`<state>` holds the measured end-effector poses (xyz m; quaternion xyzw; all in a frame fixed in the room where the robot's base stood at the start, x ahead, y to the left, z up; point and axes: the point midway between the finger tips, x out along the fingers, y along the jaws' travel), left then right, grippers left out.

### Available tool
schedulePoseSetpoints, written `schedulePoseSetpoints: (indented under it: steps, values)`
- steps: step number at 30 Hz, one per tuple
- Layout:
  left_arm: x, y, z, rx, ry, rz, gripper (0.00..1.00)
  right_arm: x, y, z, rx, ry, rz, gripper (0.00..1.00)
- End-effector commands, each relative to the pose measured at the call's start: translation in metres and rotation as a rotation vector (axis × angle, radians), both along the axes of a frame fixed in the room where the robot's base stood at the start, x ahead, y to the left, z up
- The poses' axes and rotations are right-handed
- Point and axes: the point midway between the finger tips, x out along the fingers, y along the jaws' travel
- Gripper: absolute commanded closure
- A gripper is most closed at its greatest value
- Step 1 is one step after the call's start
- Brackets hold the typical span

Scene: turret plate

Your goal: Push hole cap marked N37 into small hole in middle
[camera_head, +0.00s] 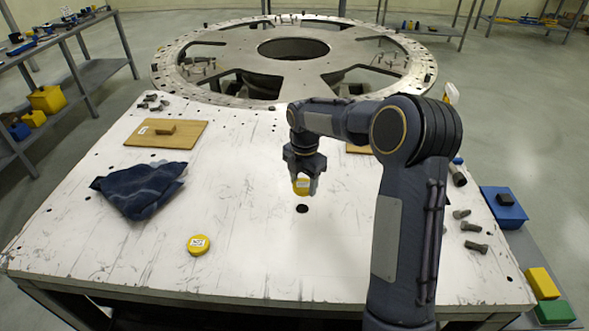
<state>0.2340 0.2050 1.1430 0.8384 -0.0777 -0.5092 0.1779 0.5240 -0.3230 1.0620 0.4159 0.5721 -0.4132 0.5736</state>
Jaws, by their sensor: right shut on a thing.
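My right gripper (304,176) reaches over the middle of the white plate (240,215) and is shut on a yellow hole cap (301,187), its fingers on either side. A light label shows on the cap, but its marking is too small to read. The small dark hole (302,208) in the middle of the plate lies just below the held cap in the picture. The cap appears to be above the plate, apart from the hole. A second yellow cap (199,244) with a white label lies flat at the front left. My left gripper is not in view.
A dark blue cloth (139,188) and a wooden board (166,133) lie on the left. Several bolts (472,246) lie along the right edge, near a blue bin (503,207). A large turret ring (290,55) stands behind. The front middle is clear.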

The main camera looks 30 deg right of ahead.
Motion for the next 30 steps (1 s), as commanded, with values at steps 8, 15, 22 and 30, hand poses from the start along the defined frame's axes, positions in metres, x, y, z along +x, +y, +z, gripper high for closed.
schedulePoseSetpoints:
  steps: [8,15,22,30]
  values:
    - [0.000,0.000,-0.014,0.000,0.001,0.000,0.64,0.000,0.001,-0.017,0.001,0.001,0.000,0.71]
    - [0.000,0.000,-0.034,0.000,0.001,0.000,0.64,0.000,0.001,-0.040,0.001,0.000,0.000,0.71]
    - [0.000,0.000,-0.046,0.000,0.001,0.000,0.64,0.000,0.000,-0.059,0.001,0.001,0.000,0.71]
    - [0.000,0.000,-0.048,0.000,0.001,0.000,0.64,0.000,0.001,-0.064,0.000,0.000,0.000,0.71]
